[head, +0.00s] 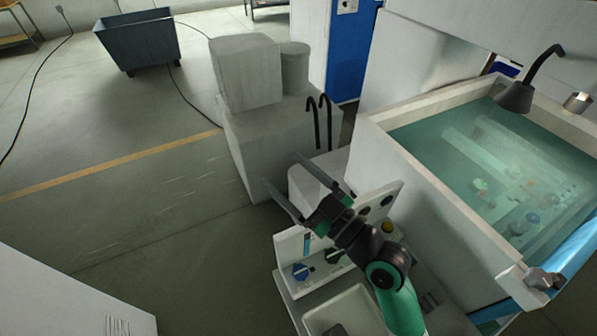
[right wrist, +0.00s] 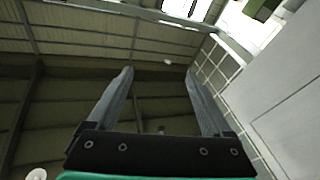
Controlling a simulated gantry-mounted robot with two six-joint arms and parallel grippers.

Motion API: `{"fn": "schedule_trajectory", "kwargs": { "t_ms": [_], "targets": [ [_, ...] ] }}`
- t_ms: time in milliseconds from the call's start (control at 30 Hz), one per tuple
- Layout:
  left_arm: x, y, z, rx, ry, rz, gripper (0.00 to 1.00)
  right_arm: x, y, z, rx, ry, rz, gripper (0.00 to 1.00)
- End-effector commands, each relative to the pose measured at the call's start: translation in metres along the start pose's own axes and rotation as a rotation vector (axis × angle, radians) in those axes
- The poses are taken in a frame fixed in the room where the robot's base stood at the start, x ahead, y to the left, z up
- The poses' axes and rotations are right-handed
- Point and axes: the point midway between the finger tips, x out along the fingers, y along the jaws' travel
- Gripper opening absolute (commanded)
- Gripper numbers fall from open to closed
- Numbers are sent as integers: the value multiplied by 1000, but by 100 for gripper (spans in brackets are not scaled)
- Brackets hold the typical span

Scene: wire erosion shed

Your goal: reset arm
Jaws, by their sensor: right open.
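My right gripper (head: 292,178) is open and empty in the head view, with its two long grey fingers apart. It is raised above the small white machine panel and points up and to the left, toward the grey cabinet. In the right wrist view the two fingers (right wrist: 161,85) stand wide apart with nothing between them. Behind them show only the shed's roof and wall. My right arm, green and black, comes up from the bottom of the head view. My left gripper is not in view.
A water-filled tank (head: 409,187) stands at the right, with a black lamp (head: 515,96) over it. A white panel (head: 292,246) with knobs and a tray (head: 341,313) lie below my arm. A grey cabinet (head: 262,140) stands behind. The floor at left is open; a dark cart (head: 140,42) is far back.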

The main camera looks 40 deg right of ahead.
Motion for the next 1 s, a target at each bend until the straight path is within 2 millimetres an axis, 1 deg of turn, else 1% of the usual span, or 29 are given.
{"fn": "schedule_trajectory", "kwargs": {
  "t_ms": [33,100,233,800,867,900,967,1000],
  "targets": [
    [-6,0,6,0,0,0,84,2,-2,-5,-2,21,1,84],
    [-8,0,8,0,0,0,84,5,-2,-14,-5,38,4,84],
    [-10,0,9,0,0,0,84,8,-1,-24,-6,57,9,84],
    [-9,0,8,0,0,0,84,9,-2,-27,-5,61,4,84],
    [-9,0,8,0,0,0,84,13,-6,-38,-8,84,-4,84],
    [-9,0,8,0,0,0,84,18,-8,-51,-13,112,-11,84],
    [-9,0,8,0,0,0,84,24,-11,-82,-28,175,-18,84],
    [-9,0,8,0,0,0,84,27,-13,-108,-48,227,-16,84]
  ]
}}
